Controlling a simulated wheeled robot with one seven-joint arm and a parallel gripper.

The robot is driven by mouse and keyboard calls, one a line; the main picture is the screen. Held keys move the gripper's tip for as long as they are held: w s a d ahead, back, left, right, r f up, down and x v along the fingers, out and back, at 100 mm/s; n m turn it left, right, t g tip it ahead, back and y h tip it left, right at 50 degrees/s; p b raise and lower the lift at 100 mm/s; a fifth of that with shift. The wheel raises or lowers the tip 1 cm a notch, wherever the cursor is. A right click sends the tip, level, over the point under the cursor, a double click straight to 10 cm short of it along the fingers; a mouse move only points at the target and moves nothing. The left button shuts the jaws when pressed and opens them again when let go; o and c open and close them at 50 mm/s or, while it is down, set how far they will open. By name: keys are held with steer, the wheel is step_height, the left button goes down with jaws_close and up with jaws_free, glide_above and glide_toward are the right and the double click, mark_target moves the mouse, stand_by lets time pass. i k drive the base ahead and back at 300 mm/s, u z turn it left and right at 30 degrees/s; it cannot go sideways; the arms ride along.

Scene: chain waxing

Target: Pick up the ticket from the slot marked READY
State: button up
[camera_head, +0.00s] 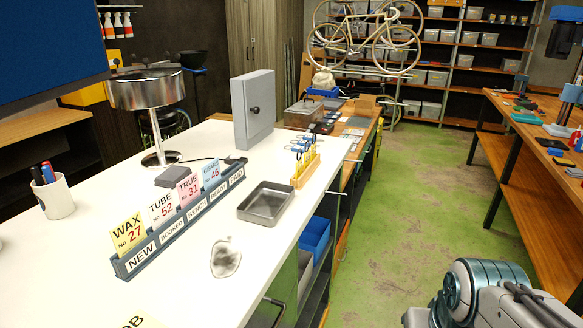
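A dark slotted rack (187,228) stands on the white counter, with labels reading NEW, BOOKED, BENCH, READY and PAID from near to far. A light blue ticket (211,173), which seems to read GEARS 46, stands upright behind the READY label (219,192). A pink TRUE 31 ticket (188,188) stands at BENCH, a white TUBE 52 ticket (162,210) at BOOKED and a yellow WAX 27 ticket (128,233) at NEW. No ticket shows at PAID. Part of my arm shows at the bottom right; my gripper is not in view.
A grey tray (266,204) and a crumpled grey cloth-like thing (226,258) lie right of the rack. A chrome lamp (150,95), a grey box (254,108) and a pen cup (52,196) stand on the counter (330,150). Green floor (400,230) is clear.

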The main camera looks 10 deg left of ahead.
mark_target(210, 172)
steer(key=z, duration=0.7)
steer(key=i, duration=1.75)
steer(key=u, duration=2.65)
